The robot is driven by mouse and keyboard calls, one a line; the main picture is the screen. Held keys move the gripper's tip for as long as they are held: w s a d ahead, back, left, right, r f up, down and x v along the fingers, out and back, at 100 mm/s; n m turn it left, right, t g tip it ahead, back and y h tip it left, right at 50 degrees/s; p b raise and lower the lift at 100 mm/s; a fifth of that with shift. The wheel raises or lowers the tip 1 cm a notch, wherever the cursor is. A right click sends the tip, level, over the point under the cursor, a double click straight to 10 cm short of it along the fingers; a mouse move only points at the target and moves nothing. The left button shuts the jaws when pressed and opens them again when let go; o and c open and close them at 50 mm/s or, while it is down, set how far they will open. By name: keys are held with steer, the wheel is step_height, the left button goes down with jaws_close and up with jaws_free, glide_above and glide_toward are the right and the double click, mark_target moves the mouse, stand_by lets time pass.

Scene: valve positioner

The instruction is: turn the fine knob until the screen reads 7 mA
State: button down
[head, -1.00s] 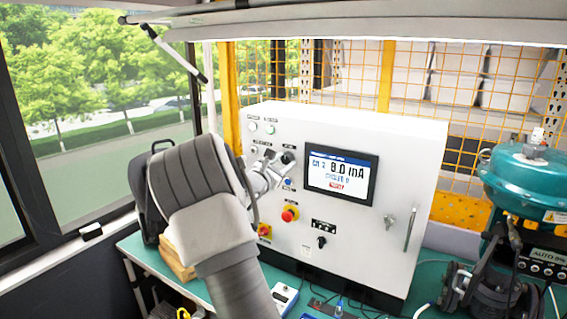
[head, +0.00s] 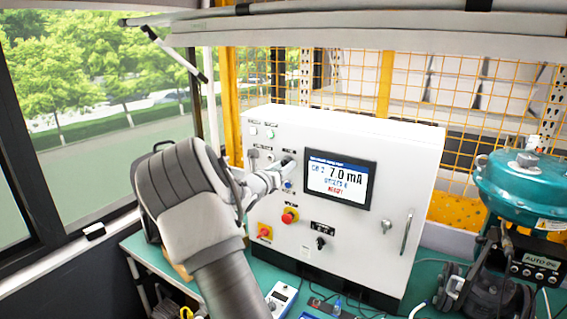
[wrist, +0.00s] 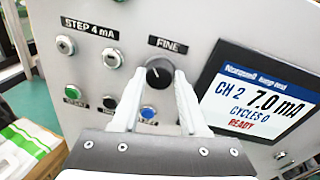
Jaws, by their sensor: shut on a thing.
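The fine knob (wrist: 159,73) is a round black knob with a white pointer mark, under the FINE label in the wrist view. In the head view the fine knob (head: 288,161) shows just beyond my gripper's end. My gripper (wrist: 160,78) has its two pale fingers on either side of the knob, shut on it. The screen (wrist: 262,95) reads CH 2, 7.0 mA, CYCLES 0, with READY in red. The same screen (head: 340,182) also reads 7.0 mA in the head view.
A STEP 4 mA switch (wrist: 66,45) sits left of the knob, with a blue button (wrist: 148,111) below it. A red emergency button (head: 290,216) is lower on the white cabinet (head: 400,150). A teal actuator (head: 520,180) stands at the right.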

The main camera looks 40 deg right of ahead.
steer(key=shift+n, duration=0.4)
steer(key=shift+c, duration=2.2)
jaws_free()
steer(key=b+v, duration=0.2)
steer(key=v, duration=1.5)
steer(key=shift+a, duration=0.2)
steer(key=shift+s+r, duration=0.1)
